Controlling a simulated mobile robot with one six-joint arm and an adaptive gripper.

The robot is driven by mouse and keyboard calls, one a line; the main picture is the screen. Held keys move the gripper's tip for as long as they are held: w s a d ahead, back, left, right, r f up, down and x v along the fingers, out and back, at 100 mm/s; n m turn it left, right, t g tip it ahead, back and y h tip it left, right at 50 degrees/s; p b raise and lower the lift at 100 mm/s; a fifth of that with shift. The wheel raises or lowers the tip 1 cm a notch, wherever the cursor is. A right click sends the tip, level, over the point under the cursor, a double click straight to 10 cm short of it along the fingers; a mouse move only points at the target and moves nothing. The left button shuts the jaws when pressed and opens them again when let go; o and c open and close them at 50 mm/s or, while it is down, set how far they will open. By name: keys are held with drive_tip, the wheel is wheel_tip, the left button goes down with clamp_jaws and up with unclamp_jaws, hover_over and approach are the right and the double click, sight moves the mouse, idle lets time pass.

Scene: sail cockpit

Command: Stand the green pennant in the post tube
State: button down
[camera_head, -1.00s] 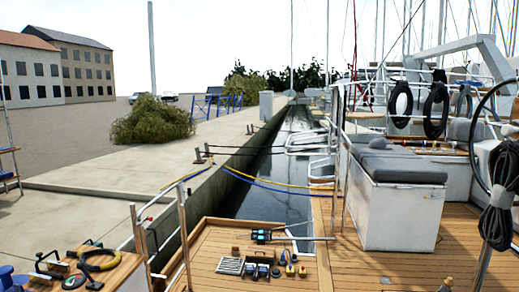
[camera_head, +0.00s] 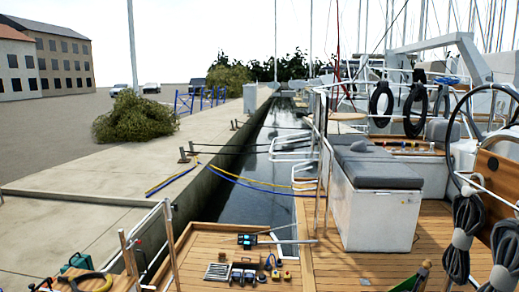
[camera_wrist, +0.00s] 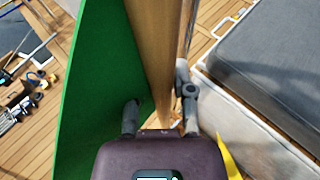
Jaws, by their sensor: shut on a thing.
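The green pennant (camera_wrist: 95,90) fills the left of the wrist view, on a thick wooden staff (camera_wrist: 152,50). My gripper (camera_wrist: 160,112) is shut on the staff, one finger on each side of it. In the head view, a small part of the green pennant (camera_head: 408,283) and the top of its staff (camera_head: 423,272) show at the bottom edge, slightly tilted. My gripper is below that view. I cannot tell which of the posts in view is the post tube, and the staff's lower end is hidden.
A white locker with grey cushions (camera_head: 376,205) stands right of centre. Tools (camera_head: 245,270) lie on the wooden deck to the left. Rope coils (camera_head: 463,235) and a steering wheel (camera_head: 478,130) are at the right. Some deck (camera_head: 350,262) before the locker is clear.

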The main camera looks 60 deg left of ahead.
wheel_tip(320, 180, up, 31)
drive_tip(key=p, duration=2.9)
drive_tip(key=shift+p, duration=0.3)
